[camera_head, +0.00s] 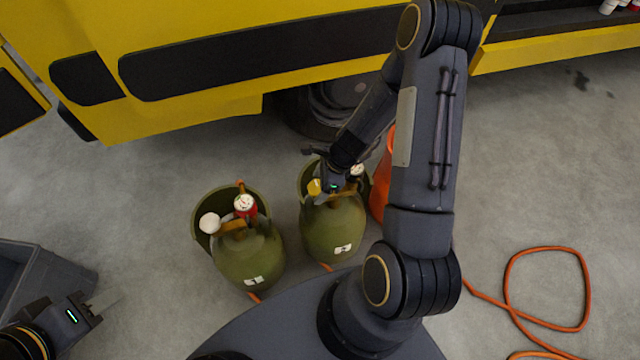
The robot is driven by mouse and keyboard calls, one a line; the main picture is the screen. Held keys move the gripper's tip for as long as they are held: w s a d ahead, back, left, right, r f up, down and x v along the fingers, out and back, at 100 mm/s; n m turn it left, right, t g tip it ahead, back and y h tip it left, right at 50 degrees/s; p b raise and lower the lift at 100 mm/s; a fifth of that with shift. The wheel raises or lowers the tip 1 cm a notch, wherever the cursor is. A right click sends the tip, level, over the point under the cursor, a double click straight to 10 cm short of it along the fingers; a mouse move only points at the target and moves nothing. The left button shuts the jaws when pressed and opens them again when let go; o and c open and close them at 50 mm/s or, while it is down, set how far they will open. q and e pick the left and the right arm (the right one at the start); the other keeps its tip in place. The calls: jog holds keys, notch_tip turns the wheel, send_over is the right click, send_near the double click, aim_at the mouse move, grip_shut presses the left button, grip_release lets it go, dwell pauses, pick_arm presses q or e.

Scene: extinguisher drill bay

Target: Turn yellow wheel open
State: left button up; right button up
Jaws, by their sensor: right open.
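Two green cylinders with collars stand side by side on the floor. The yellow wheel (314,187) is small and sits at the top left of the right cylinder (335,229). My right gripper (322,168) is open at the top of this cylinder, close above the yellow wheel. Whether its fingers touch the wheel I cannot tell. The left cylinder (249,262) has a white round knob (209,223) and a red-bodied gauge (245,206). My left gripper (104,301) is at the lower left, away from both cylinders; its fingers are too unclear to tell their opening.
An orange cone (381,185) stands just right of the right cylinder, partly behind my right arm. A yellow vehicle (190,45) stands behind. A grey crate (62,264) is at the left. An orange hose (545,248) lies on the floor at the right.

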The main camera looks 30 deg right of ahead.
jog(key=c, duration=1)
jog(key=shift+o, duration=0.2)
